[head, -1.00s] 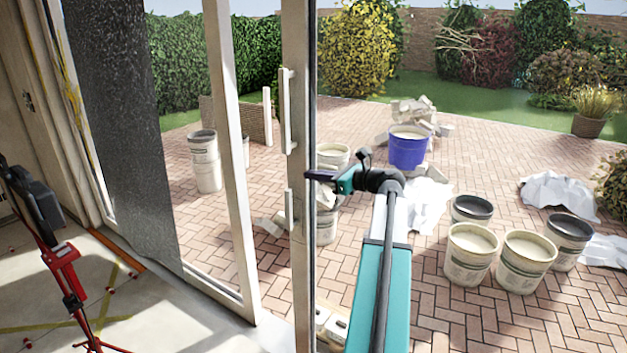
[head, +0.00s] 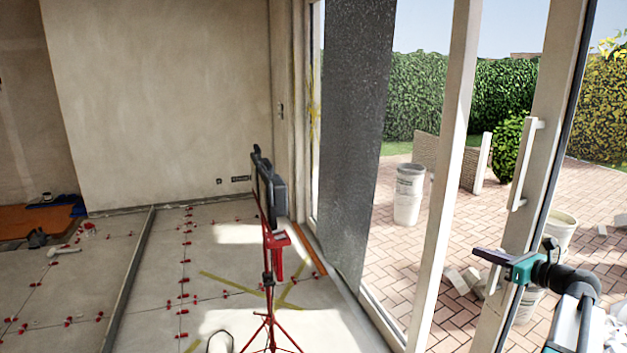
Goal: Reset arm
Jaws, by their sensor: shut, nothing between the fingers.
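My arm reaches in from the lower right of the head view, in front of the sliding door frame. My gripper (head: 490,256) is at its end, a teal body with dark fingers pointing left. The fingers are shut with nothing between them. The gripper appears in front of the door's lower part, below the white door handle (head: 525,163). I cannot tell how far it is from the frame.
A red tripod (head: 268,300) with a dark lamp-like head stands on the tiled floor (head: 215,265), which has several red levelling clips. A long bar (head: 130,275) lies on the floor. Outside, a white bucket (head: 409,195) stands on brick paving.

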